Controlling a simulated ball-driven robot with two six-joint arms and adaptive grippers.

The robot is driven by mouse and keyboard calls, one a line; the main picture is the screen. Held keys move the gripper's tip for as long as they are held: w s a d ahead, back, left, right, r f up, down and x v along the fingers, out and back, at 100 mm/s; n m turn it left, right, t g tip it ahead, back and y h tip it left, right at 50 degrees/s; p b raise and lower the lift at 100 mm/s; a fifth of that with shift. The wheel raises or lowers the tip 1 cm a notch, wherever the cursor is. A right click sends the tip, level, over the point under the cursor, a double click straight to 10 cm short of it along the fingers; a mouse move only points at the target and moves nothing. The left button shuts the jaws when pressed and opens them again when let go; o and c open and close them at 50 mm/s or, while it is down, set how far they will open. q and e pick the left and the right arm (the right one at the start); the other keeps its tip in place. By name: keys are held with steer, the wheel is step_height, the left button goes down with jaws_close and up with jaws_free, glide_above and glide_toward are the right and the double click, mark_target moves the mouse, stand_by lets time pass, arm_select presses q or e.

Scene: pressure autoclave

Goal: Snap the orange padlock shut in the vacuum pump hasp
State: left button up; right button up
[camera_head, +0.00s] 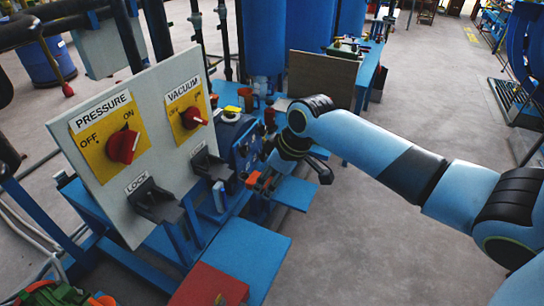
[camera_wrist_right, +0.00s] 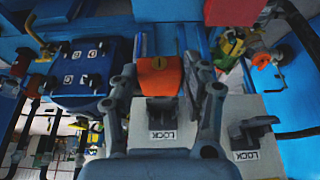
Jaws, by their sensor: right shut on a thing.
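My right gripper (camera_head: 262,181) reaches in from the right to the pump side of the control panel. It is shut on the orange padlock (camera_head: 252,179), whose orange body also shows between the fingers in the right wrist view (camera_wrist_right: 159,76). The black vacuum hasp (camera_head: 211,166) juts from the panel below the VACUUM switch, left of the padlock. In the right wrist view a black hasp (camera_wrist_right: 161,109) with a LOCK label sits just below the padlock. The padlock's shackle is hidden, so I cannot tell whether it passes through the hasp. My left gripper is not in view.
The panel (camera_head: 165,90) carries a red PRESSURE switch (camera_head: 122,147) and a red VACUUM switch (camera_head: 192,118). A second black hasp (camera_head: 154,201) is under PRESSURE. A red box (camera_head: 209,287) lies in front. Open floor (camera_head: 370,230) is on the right.

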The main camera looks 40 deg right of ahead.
mark_target(254, 177)
stand_by(0.3)
steer(key=shift+w, duration=0.2)
steer(key=w, duration=0.1)
steer(key=w+a, duration=0.1)
steer(key=w, duration=0.1)
steer(key=shift+w+a+f+b, duration=0.1)
steer(key=shift+a+b, duration=0.15)
steer(key=shift+b, duration=0.1)
steer(key=shift+w+a, duration=0.35)
steer(key=shift+w, duration=0.55)
steer(key=shift+r, duration=0.2)
